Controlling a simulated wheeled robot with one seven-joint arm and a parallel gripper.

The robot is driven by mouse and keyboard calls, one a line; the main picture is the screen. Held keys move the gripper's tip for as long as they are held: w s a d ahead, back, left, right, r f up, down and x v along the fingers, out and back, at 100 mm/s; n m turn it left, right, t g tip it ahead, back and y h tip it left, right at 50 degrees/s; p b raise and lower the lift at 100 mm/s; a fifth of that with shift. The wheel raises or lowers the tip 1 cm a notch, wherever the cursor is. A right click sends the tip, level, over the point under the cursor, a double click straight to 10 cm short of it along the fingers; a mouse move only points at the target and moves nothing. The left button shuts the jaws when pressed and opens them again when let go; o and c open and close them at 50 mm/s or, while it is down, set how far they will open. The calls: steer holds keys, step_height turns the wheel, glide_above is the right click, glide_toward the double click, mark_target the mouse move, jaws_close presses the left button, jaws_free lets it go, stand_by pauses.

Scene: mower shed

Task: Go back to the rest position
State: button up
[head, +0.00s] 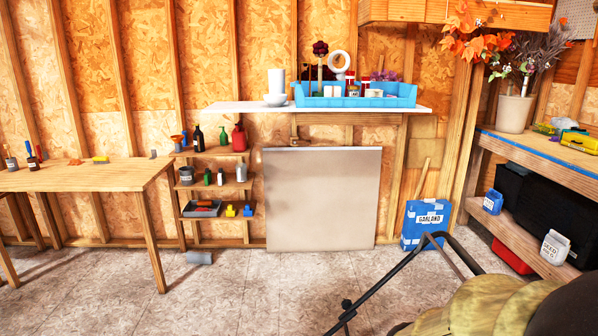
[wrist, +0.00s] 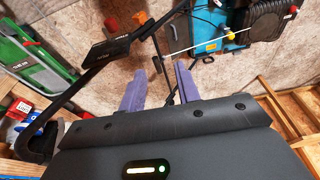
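My gripper (wrist: 160,88) shows in the wrist view, with two purple fingers pointing up the picture. The fingers are apart, and I see nothing held between them. A thin dark rod passes behind the gap; its distance from the fingers is hard to tell. My gripper does not show in the head view.
A black handle frame (head: 385,279) and an olive bulky thing (head: 478,307) stand at the lower right. A wooden table (head: 85,178) is at left, a small shelf (head: 215,184) beside a pale panel (head: 322,200), and a workbench (head: 543,147) at right. Middle floor is mostly clear; a grey cylinder (head: 199,257) lies there.

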steer(key=w+p+v, duration=0.2)
steer(key=p+v, duration=0.6)
steer(key=w+r+p+v, duration=0.1)
steer(key=w+p+v, duration=0.1)
steer(key=p+v, duration=0.6)
steer(key=shift+s+r, duration=0.2)
steer(key=shift+r, duration=0.35)
stand_by(0.4)
